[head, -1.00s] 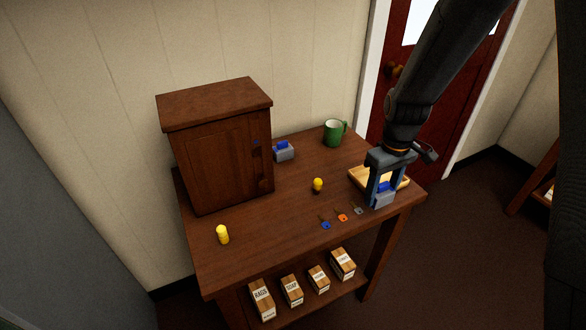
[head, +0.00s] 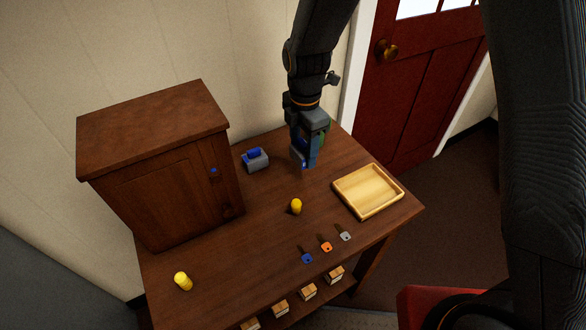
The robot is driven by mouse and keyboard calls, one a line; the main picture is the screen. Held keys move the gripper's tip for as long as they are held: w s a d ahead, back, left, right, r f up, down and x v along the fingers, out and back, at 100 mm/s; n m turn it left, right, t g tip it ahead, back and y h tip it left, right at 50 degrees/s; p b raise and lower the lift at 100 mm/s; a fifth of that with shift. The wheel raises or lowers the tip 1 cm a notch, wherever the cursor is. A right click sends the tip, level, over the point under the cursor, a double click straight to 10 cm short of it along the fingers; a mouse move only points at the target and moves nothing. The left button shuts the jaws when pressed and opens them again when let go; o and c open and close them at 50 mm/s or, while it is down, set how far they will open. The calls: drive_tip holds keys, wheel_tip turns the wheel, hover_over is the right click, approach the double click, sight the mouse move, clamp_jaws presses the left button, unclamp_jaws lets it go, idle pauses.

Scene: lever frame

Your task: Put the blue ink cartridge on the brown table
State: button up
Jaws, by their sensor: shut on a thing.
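My gripper (head: 304,162) is shut on a small grey and blue block, the ink cartridge (head: 297,157), above the back middle of the brown table (head: 262,225). The fingers hide most of the held block, and I cannot tell whether it touches the table. A similar grey block with a blue top (head: 255,160) stands on the table to the left of my gripper, beside the cabinet.
A brown cabinet (head: 165,165) stands on the table's left. A yellow item (head: 296,206), several keys including an orange one (head: 326,246), a wooden tray (head: 368,191) and a yellow cylinder (head: 183,281) are on the table.

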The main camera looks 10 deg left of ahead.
sight(304, 142)
drive_tip(key=shift+f+p, duration=0.8)
drive_tip(key=shift+f, duration=2.4)
drive_tip(key=shift+f, duration=0.15)
drive_tip(key=o, duration=1.1)
wheel_tip(304, 142, up, 12)
drive_tip(key=b, duration=0.3)
drive_tip(key=shift+s+d+r+m+t, duration=0.35)
drive_tip(key=shift+s+d+m, duration=1.6)
drive_tip(key=shift+d+m, duration=2.15)
drive_tip(key=shift+s+d+r+m+t, duration=0.1)
drive_tip(key=shift+s+d+r+m, duration=0.4)
drive_tip(key=shift+s+d+m, duration=2.55)
drive_tip(key=shift+s+d+r+m+t, duration=0.35)
drive_tip(key=shift+s+d+m, duration=0.5)
drive_tip(key=shift+d+m, duration=4.3)
